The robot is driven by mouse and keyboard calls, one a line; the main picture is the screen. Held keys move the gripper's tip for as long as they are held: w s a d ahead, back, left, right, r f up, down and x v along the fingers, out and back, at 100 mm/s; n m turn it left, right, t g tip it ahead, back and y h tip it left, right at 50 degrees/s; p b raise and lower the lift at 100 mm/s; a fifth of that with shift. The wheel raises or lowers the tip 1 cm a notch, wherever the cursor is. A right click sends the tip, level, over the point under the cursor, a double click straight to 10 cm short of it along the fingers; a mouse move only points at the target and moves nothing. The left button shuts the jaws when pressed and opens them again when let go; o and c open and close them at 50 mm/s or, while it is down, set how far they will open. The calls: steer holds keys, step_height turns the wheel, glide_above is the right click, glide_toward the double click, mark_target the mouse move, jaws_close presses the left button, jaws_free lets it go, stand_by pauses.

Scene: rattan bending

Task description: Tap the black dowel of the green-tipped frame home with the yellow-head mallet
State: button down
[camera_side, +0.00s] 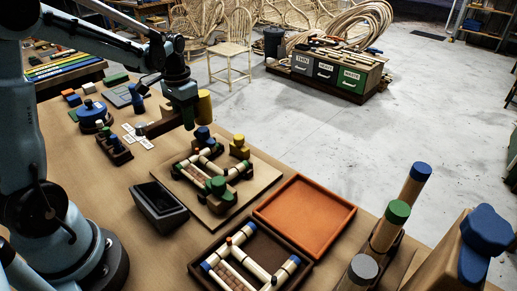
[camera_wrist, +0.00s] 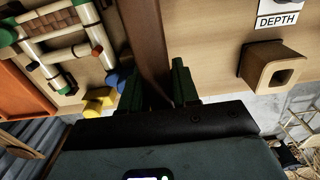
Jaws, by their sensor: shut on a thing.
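My gripper (camera_side: 187,118) is shut on the brown handle of the mallet, above the far part of the table. In the wrist view the handle (camera_wrist: 148,40) runs up from between the dark green fingers (camera_wrist: 157,88); the head is hidden there. The green-tipped frame (camera_side: 208,168) lies on a wooden board nearer the side camera, apart from the mallet. It also shows in the wrist view's upper left (camera_wrist: 98,38). I cannot clearly pick out the black dowel or its depth.
A blue-topped piece (camera_side: 203,137) and a yellow piece (camera_side: 239,148) stand beside the frame. A black bin (camera_side: 158,205), an orange tray (camera_side: 304,214) and a dark tray with a blue-tipped frame (camera_side: 205,282) lie nearer. A wooden box (camera_wrist: 272,68) sits by the DEPTH card (camera_wrist: 278,20).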

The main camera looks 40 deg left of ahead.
steer(key=s+d+r+m, duration=0.1)
steer(key=s+d+m, duration=0.2)
steer(key=d, duration=0.4)
steer(key=s+d+r+m, duration=0.1)
steer(key=s+d+m, duration=0.2)
steer(key=d+m, duration=0.3)
steer(key=shift+s+d+r, duration=0.15)
steer(key=shift+s+d, duration=0.25)
steer(key=shift+d, duration=0.35)
stand_by(0.7)
stand_by(0.3)
steer(key=shift+f, duration=1.85)
steer(key=shift+r, duration=1.8)
steer(key=shift+f, duration=0.1)
steer(key=shift+f, duration=0.2)
